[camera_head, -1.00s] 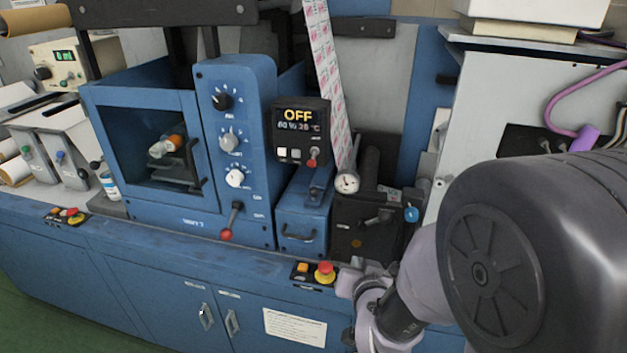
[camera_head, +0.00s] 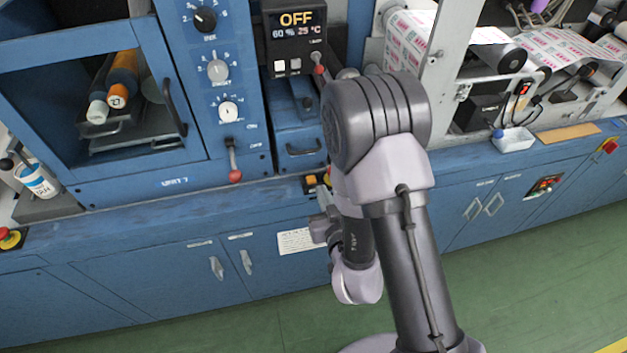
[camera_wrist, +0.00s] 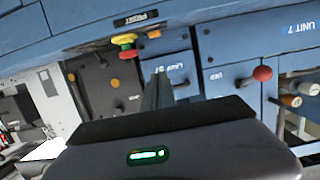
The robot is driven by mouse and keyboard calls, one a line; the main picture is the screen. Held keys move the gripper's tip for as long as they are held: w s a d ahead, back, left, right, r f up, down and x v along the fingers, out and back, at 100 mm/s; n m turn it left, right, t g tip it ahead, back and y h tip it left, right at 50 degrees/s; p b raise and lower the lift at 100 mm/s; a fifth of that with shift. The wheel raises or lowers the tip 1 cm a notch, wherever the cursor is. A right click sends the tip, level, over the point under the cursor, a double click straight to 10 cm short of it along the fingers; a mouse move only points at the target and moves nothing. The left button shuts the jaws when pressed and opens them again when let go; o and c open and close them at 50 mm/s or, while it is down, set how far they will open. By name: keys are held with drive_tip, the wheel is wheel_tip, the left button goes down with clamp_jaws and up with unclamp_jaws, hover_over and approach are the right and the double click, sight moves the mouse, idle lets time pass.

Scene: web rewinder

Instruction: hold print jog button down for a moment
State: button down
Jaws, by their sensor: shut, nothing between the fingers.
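The orange print jog button (camera_head: 311,181) sits on a small dark panel on the blue front ledge, partly hidden behind my arm in the head view. The wrist view, which is upside down, shows the orange button (camera_wrist: 154,34) beside a red and yellow stop button (camera_wrist: 124,40) and a "PRINT" label (camera_wrist: 137,18). My gripper (camera_wrist: 160,78) is shut and empty, with its fingers pointing toward the panel. In the head view my gripper (camera_head: 322,205) is just below and in front of the panel. Contact with the button cannot be made out.
A red-knobbed lever (camera_head: 235,176) stands left of the panel. A display reading OFF (camera_head: 296,19) is above it, over a blue box with a handle (camera_head: 300,135). Cabinet doors (camera_head: 130,290) run below the ledge. The green floor in front is clear.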

hover_over(313, 188)
drive_tip(key=shift+s+d+f, duration=0.1)
drive_tip(key=shift+s+f, duration=0.1)
drive_tip(key=shift+f, duration=0.95)
wheel_tip(313, 188, down, 4)
drive_tip(key=shift+w+r+b, duration=0.1)
drive_tip(key=shift+r+b, duration=0.05)
drive_tip(key=shift+b, duration=0.35)
drive_tip(key=shift+f, duration=0.2)
